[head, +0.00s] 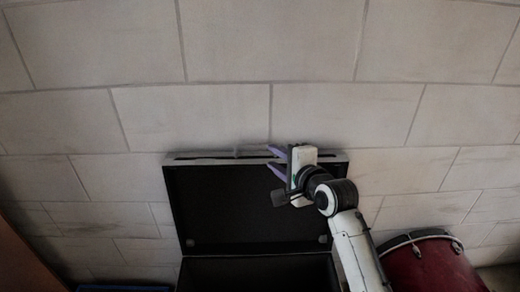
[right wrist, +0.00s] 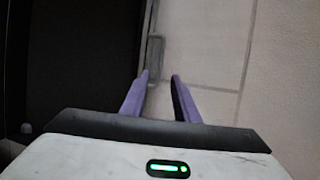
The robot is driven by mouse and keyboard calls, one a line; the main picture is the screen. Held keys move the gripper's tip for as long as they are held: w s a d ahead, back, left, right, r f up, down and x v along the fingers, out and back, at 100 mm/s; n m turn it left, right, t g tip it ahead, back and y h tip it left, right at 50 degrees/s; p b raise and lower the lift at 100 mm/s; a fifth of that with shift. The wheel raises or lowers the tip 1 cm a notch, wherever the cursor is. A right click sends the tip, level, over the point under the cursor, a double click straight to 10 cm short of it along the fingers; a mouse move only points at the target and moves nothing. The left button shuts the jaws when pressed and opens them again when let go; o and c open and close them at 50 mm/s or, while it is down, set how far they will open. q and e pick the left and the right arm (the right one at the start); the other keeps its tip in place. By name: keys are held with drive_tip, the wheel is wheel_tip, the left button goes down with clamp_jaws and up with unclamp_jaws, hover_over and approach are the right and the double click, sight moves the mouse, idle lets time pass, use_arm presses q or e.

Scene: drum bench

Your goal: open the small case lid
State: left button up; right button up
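The small case (head: 255,271) stands at the bottom middle of the head view, with a dark interior. Its lid (head: 225,205) is raised, standing nearly upright before the tiled wall, its black inside facing me. My right gripper (head: 272,158) is at the lid's upper edge, towards its right end, with its two purple fingers apart and pointing left. I cannot tell if a finger touches the lid. My left gripper is not in view.
A red drum (head: 430,262) with a metal rim stands at the lower right, near my right arm. The tiled wall (head: 330,105) is close behind the lid. A blue edge (head: 122,288) shows at the bottom left, beside a brown panel (head: 22,258).

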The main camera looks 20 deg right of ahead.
sight(257, 146)
drive_tip(key=x, duration=1)
drive_tip(key=shift+w+r, duration=0.1)
clamp_jaws()
